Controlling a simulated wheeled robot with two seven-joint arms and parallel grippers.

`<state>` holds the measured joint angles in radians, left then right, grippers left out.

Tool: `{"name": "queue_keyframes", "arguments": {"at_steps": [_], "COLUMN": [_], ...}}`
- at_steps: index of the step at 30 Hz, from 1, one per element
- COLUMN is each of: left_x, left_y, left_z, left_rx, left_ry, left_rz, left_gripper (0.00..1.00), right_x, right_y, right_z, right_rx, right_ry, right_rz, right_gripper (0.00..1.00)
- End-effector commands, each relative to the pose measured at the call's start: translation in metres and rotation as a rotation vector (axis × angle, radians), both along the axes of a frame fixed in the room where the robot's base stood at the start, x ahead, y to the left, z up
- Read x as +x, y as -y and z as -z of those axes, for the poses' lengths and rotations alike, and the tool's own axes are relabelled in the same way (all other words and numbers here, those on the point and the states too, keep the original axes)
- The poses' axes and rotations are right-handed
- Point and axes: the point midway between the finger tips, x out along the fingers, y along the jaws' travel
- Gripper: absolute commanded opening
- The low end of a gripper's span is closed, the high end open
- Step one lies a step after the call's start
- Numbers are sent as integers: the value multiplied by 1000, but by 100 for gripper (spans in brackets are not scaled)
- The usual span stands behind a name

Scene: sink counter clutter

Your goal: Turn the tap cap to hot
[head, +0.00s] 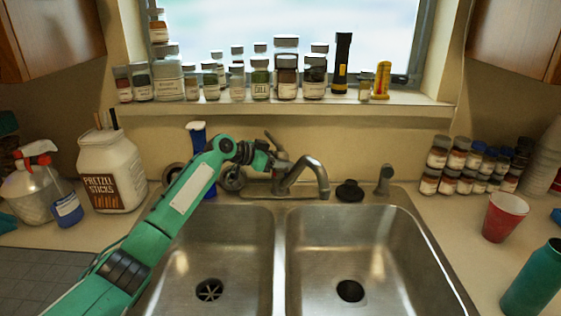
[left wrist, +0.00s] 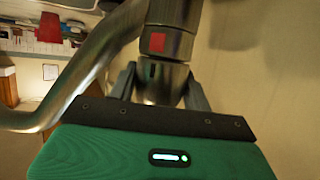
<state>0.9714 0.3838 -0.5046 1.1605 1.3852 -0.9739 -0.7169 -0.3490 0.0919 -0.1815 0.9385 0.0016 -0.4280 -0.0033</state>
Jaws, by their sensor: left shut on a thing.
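The metal tap (head: 312,172) stands behind the double sink, with its curved spout reaching over the divider side of the right basin. A slim lever (head: 274,142) rises from the tap. My left gripper (head: 273,163) is at the tap body, shut on the tap cap. In the left wrist view, the tap cap (left wrist: 163,82) sits between the two fingers of the left gripper (left wrist: 160,92). A red square mark (left wrist: 157,42) shows on the metal section beside the cap. A small dark mark shows on the cap. The spout (left wrist: 75,85) runs to the left there. My right gripper is not in view.
Two steel basins (head: 235,240) lie in front of the tap. A black stopper (head: 349,191) and a sprayer (head: 384,180) stand right of it. A blue-and-white bottle (head: 197,132) stands behind my left arm. Spice jars (head: 287,77) line the sill above.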

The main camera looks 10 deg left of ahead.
Motion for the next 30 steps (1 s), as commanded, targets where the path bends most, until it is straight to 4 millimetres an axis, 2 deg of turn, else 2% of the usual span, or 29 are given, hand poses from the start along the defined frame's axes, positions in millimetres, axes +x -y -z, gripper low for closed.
{"name": "queue_keyframes", "arguments": {"at_steps": [4, 5, 6, 17, 22, 30], "left_x": [0, 0, 0, -3, -18, -54], "left_y": [0, 0, 0, -5, -25, -70], "left_z": [0, 0, 0, -3, -15, -37], "left_rx": [1, 1, 0, 0, 1, 1], "left_ry": [-1, -1, 0, 0, 2, 0], "left_rz": [0, 0, 0, -1, -2, -3], "left_gripper": [27, 53, 57, 57, 57, 57], "right_x": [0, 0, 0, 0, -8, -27], "right_y": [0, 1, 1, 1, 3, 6], "right_z": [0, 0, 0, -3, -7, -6], "right_rx": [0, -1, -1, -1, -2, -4], "right_ry": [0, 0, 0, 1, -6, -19], "right_rz": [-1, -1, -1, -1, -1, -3], "right_gripper": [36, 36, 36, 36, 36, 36]}}
